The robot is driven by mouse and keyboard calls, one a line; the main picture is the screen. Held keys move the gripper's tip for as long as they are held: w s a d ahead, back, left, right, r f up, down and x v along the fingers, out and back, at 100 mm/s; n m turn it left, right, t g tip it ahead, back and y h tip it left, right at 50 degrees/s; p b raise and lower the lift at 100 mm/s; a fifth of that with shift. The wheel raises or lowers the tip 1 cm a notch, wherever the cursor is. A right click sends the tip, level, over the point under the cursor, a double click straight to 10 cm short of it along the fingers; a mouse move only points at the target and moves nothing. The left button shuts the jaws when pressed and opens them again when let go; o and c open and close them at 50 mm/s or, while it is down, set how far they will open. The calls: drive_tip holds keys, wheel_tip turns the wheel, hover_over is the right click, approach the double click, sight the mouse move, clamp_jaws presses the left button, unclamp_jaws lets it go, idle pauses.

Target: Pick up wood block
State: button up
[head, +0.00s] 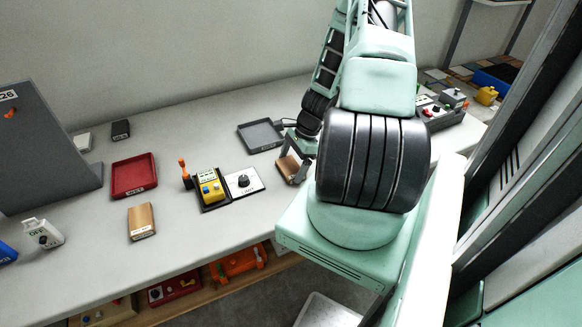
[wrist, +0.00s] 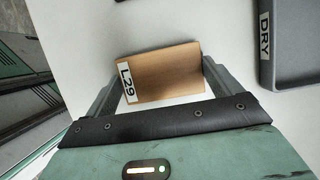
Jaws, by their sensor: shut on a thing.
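A brown wood block (wrist: 163,75) with a white "L29" label sits between the two fingers of my gripper (wrist: 160,72) in the wrist view. My gripper is shut on it, one finger on each end. In the head view the wood block (head: 287,167) shows beside my forearm, partly hidden by the gripper (head: 297,152). I cannot tell whether it touches the table or is slightly above it. A second, similar wood block (head: 141,221) lies on the table at the left, below the red tray.
A grey tray (head: 260,136), labelled "DRY" in the wrist view (wrist: 291,78), lies close to the held block. A red tray (head: 134,176), a yellow device (head: 211,190) and a white dial panel (head: 242,182) stand on the table (head: 90,262). A dark upright panel (head: 45,150) stands far left.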

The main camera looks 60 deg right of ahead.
sight(292, 166)
drive_tip(key=shift+r, duration=0.1)
wheel_tip(292, 166, up, 10)
idle(0.5)
